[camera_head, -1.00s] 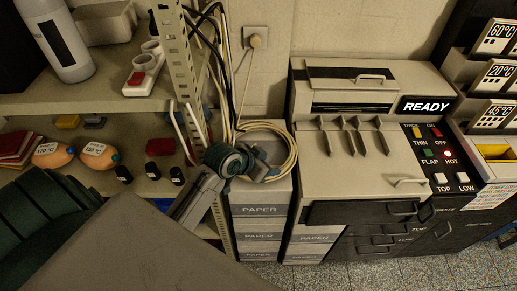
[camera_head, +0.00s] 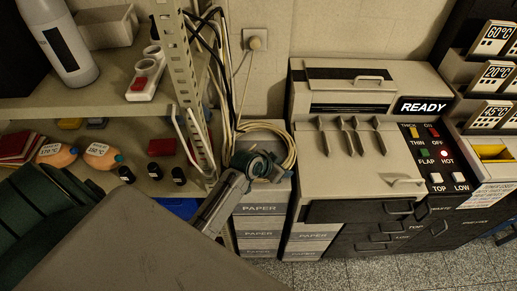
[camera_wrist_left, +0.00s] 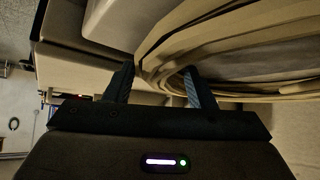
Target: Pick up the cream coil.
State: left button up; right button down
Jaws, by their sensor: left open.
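The cream coil (camera_head: 291,150) is a looped cable lying on top of the paper boxes, against the wall. My left gripper (camera_head: 277,170) is at the coil's front side and hides part of it. In the left wrist view the coil (camera_wrist_left: 235,75) fills the upper right. The open fingers of my left gripper (camera_wrist_left: 158,80) stand either side of the near bend of its strands, one outside the loop and one at its inside. I cannot tell whether either finger touches it. My right gripper is not in view.
The stack of paper boxes (camera_head: 258,222) stands between a perforated shelf post (camera_head: 186,75) and a beige machine (camera_head: 345,165). Dark and cream cables (camera_head: 226,85) hang behind the post. A wall socket (camera_head: 255,40) is above the coil. Speckled floor is clear at the lower right.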

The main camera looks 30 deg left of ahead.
pick_arm(q)
jog(key=shift+c, duration=0.4)
grip_shut()
jog(key=shift+r, duration=0.15)
